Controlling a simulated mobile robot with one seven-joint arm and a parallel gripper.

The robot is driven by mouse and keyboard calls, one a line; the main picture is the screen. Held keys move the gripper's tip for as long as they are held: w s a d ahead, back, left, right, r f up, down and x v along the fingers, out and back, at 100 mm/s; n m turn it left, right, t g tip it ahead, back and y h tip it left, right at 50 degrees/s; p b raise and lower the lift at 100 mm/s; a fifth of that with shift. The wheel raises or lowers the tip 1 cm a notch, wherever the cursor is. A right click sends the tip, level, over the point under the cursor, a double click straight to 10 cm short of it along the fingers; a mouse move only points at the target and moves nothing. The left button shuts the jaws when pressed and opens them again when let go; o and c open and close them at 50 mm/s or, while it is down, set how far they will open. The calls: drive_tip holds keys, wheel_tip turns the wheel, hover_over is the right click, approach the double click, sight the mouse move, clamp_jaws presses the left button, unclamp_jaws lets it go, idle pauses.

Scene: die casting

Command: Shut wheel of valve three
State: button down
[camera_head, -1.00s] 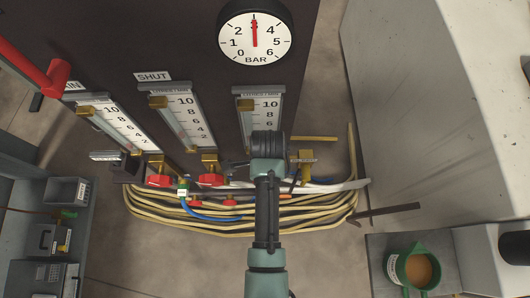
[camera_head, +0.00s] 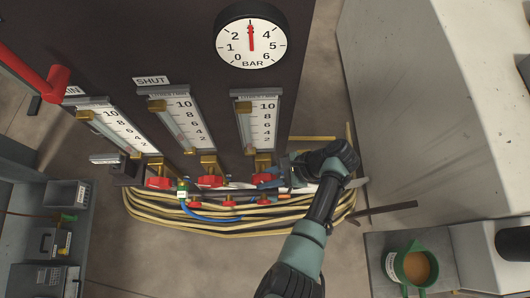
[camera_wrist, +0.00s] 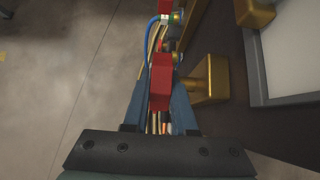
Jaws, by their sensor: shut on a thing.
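The third valve's red wheel (camera_head: 262,179) is below the right-hand flow gauge, under a brass valve body (camera_head: 263,162). My gripper (camera_head: 272,180) reaches it from the right in the head view. In the wrist view the red wheel (camera_wrist: 160,82) is between the two blue fingers of my gripper (camera_wrist: 160,95), which are shut on it. The brass body (camera_wrist: 209,80) is just right of the fingers there. The fingers hide part of the wheel in the head view.
Two other red wheels, the left (camera_head: 159,183) and the middle (camera_head: 210,181), are in the same row. Yellow hoses (camera_head: 200,228) and a blue hose (camera_head: 210,216) run below. A round bar gauge (camera_head: 251,36) is above. A pale cabinet (camera_head: 440,100) is at right.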

drive_tip(key=shift+f+y+b, duration=0.1)
drive_tip(key=shift+y+b, duration=0.7)
drive_tip(key=shift+y, duration=0.2)
drive_tip(key=c, duration=0.7)
unclamp_jaws()
drive_tip(key=shift+d, duration=0.1)
drive_tip(key=p+v, duration=0.2)
drive_tip(key=v, duration=1.1)
drive_tip(key=shift+f, duration=0.1)
